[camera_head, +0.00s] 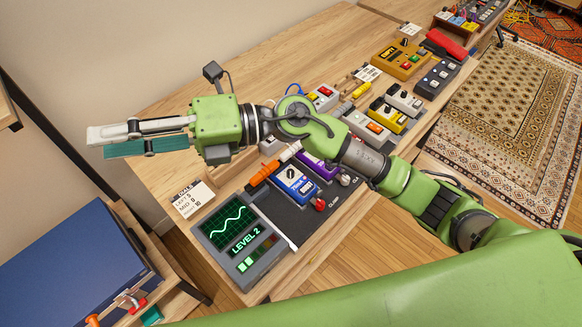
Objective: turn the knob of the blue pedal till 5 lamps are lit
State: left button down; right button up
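The blue pedal (299,188) sits on the dark board on the bench, with a dark round knob (291,174) on its top. The meter box (240,232) beside it shows a green wave and reads "LEVEL 2". Its row of lamps (257,254) has two bright green lamps at the lower left; the others are dark. My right gripper (97,143) is left of the pedal, above the bench's left edge, pointing left and apart from the knob. Its white and teal fingers lie close in the picture; the gap is unclear. My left gripper is out of view.
An orange plug (263,173) and a red plug (319,205) flank the blue pedal. A purple pedal (314,164) is close behind. A blue case (70,270) stands at lower left. The bench's back left (160,163) is bare.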

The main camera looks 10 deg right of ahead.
notch_tip(320, 180, down, 8)
jog(key=d+f+n+g+h, duration=0.1)
jog(key=n+g+h, duration=0.15)
jog(key=h, duration=0.35)
jog(key=t+h, duration=0.4)
jog(key=h, duration=1)
send_near(291, 172)
jog(key=shift+n, duration=0.45)
jog(key=f+p, duration=0.2)
jog(key=f, duration=0.1)
jog(key=f+p, duration=0.2)
jog(key=f, duration=0.2)
jog(key=shift+d+f, duration=0.2)
jog(key=shift+f, duration=0.6)
grip_shut()
